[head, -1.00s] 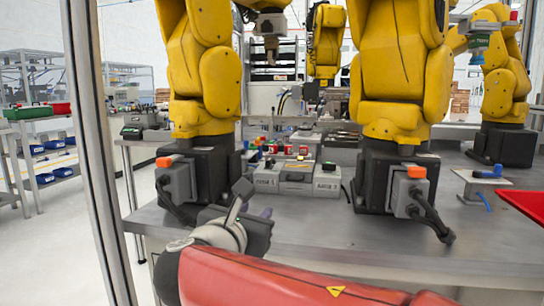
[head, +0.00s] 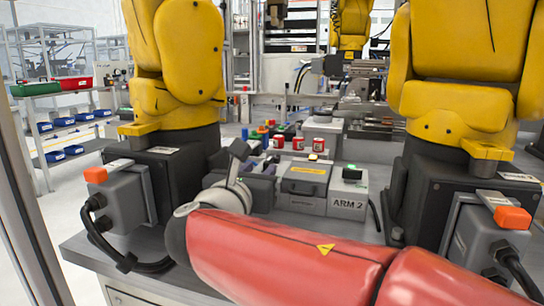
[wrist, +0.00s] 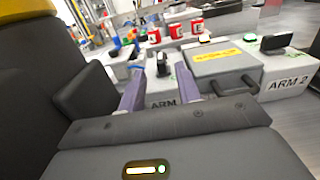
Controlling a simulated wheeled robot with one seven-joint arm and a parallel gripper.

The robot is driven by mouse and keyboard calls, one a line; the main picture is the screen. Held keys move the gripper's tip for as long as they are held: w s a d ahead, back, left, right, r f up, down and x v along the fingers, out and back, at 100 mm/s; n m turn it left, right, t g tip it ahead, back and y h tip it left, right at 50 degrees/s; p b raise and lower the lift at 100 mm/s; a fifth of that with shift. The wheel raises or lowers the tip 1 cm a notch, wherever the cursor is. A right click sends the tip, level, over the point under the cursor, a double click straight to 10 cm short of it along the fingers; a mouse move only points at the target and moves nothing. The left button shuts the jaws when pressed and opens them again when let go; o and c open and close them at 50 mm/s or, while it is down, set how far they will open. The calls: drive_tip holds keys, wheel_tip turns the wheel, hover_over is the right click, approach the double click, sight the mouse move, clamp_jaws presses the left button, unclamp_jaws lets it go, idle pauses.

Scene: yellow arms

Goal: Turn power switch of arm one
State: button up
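In the wrist view, the grey arm one box (wrist: 168,91) lies ahead between my gripper's fingers, its "ARM" label partly covered by them. Its black switch knob (wrist: 163,64) stands on top. My gripper (wrist: 160,88) is open with two purple fingers apart, and nothing is between the tips that I can see touching. In the head view my gripper (head: 258,172) is in front of the arm one box, which is mostly hidden there. The similar ARM 2 box (head: 347,203) with its own black knob (head: 352,174) stands to the right.
A grey box with a yellow label (head: 303,187) stands between the two switch boxes. Red cans (head: 298,143) and small coloured items are behind. Yellow robot arms on dark bases flank the spot, left (head: 175,175) and right (head: 450,180).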

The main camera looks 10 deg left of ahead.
sight(265, 163)
drive_tip(key=w, duration=0.4)
drive_tip(key=w+d, duration=0.1)
drive_tip(key=w, duration=0.1)
drive_tip(key=shift+w+p, duration=0.2)
drive_tip(key=shift+p, duration=0.15)
clamp_jaws()
